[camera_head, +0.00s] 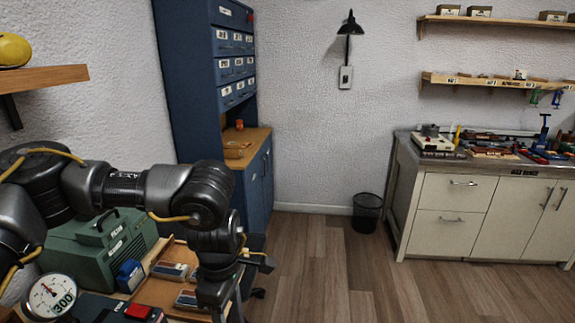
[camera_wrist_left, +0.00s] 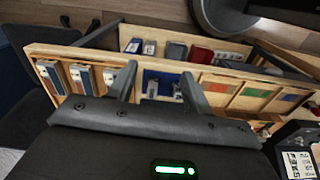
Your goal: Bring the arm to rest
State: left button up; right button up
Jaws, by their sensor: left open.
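My left arm (camera_head: 130,185) comes in from the left in the head view, bends at the elbow and hangs its wrist down over the cluttered work surface. The fingertips are not clear in that view. In the left wrist view my left gripper (camera_wrist_left: 158,86) is open, its two dark fingers apart over a wooden tray (camera_wrist_left: 60,50). A blue patch with small grey pieces (camera_wrist_left: 160,84) shows between the fingers. I see nothing held. Whether the fingers touch the tray I cannot tell. My right gripper is in neither view.
A green case (camera_head: 98,243), a round gauge (camera_head: 51,296) and a small blue box (camera_head: 130,275) stand close to my left arm. A blue cabinet (camera_head: 190,70) rises behind. A bin (camera_head: 367,212) and a white bench (camera_head: 455,205) are farther right. The middle floor (camera_head: 320,265) is clear.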

pick_arm(q)
jog(key=s+a+r+m+p, duration=0.2)
jog(key=a+m+p, duration=0.3)
jog(key=a, duration=0.5)
jog(key=shift+s+a+r, duration=0.2)
jog(key=shift+a+r, duration=0.2)
jog(key=shift+r, duration=0.45)
jog(key=shift+d, duration=0.15)
